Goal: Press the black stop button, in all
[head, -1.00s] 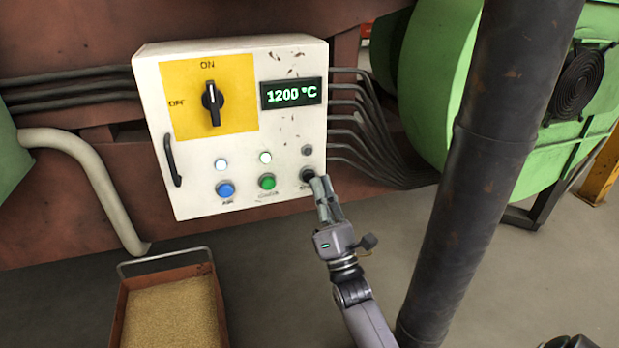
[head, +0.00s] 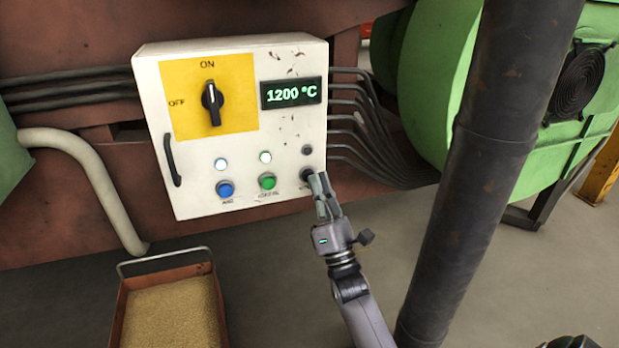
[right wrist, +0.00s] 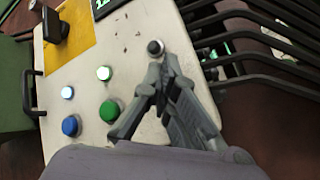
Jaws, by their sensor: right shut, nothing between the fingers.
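The black stop button (head: 306,175) is at the lower right of the white control box (head: 230,150), partly covered by my fingertips in the head view. My right gripper (head: 317,176) is shut and empty, its fingertips at the button's right edge; whether they touch or push it I cannot tell. In the right wrist view my closed fingers (right wrist: 160,72) hide the black button. A dark, unlit lamp (head: 307,150) sits above it and also shows in the right wrist view (right wrist: 155,47). My left gripper is not in view.
A blue button (head: 225,189) and a green button (head: 267,181) sit left of the black one, under lit lamps. A rotary switch (head: 212,102) and a 1200 °C display (head: 291,93) are above. A dark pipe (head: 480,170) stands right of my arm.

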